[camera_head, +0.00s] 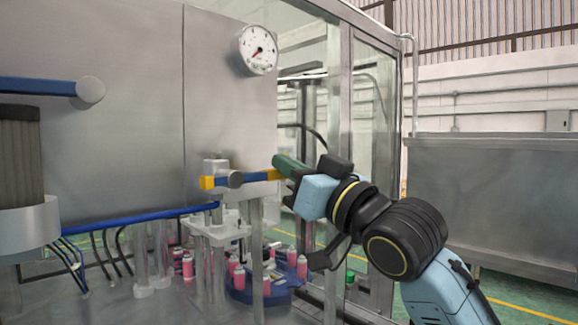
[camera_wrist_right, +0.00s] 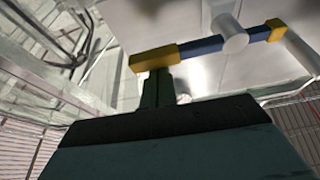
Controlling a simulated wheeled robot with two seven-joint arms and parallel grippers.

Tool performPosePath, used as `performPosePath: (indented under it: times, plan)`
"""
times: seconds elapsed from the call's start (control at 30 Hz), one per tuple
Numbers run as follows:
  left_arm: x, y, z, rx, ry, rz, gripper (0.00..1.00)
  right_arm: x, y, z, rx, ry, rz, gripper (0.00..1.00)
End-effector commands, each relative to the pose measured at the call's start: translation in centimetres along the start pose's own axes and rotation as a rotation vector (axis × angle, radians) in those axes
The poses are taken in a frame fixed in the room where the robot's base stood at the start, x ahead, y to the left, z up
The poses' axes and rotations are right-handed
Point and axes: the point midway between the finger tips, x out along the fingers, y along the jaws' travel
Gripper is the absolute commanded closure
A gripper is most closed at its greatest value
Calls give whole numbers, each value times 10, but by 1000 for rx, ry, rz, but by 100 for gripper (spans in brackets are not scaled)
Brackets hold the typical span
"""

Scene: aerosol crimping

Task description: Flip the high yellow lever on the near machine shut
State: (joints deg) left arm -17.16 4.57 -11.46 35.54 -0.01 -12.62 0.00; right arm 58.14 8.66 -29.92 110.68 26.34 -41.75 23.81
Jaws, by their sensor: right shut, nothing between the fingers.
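The lever is a blue bar (camera_head: 255,177) with yellow ends, on a grey round pivot (camera_head: 236,180) at the top of the near machine. It lies almost level in the head view, its right end slightly higher. In the right wrist view the blue bar (camera_wrist_right: 206,46) runs across the top, with the larger yellow end (camera_wrist_right: 153,57) nearest me. My right gripper (camera_head: 280,163) has green fingers, shut and empty, at the lever's right yellow end (camera_head: 271,175). In the wrist view the fingertips (camera_wrist_right: 158,73) meet that end's edge; I cannot tell if they touch. My left gripper is out of view.
Pink bottles (camera_head: 187,266) and a blue round carrier (camera_head: 262,290) stand below the lever among clear posts. A gauge (camera_head: 258,49) hangs on the grey panel (camera_head: 225,100) behind. A metal frame post (camera_head: 338,150) stands close behind my right gripper. Another blue bar (camera_head: 40,86) is at far left.

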Motion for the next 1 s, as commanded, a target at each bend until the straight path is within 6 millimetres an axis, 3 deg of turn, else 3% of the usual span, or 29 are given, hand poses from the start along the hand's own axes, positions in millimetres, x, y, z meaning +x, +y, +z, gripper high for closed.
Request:
performPosePath:
  times: [0.33,0.67,0.8,1.0]
  plan:
    - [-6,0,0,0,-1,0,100,2,0,-1,2,-11,1,100]
    - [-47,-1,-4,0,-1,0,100,18,-5,-43,2,-2,-5,100]
    - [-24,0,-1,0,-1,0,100,-22,-2,-33,-1,0,-4,100]
    - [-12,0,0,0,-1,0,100,-62,-2,-35,-2,1,-5,100]
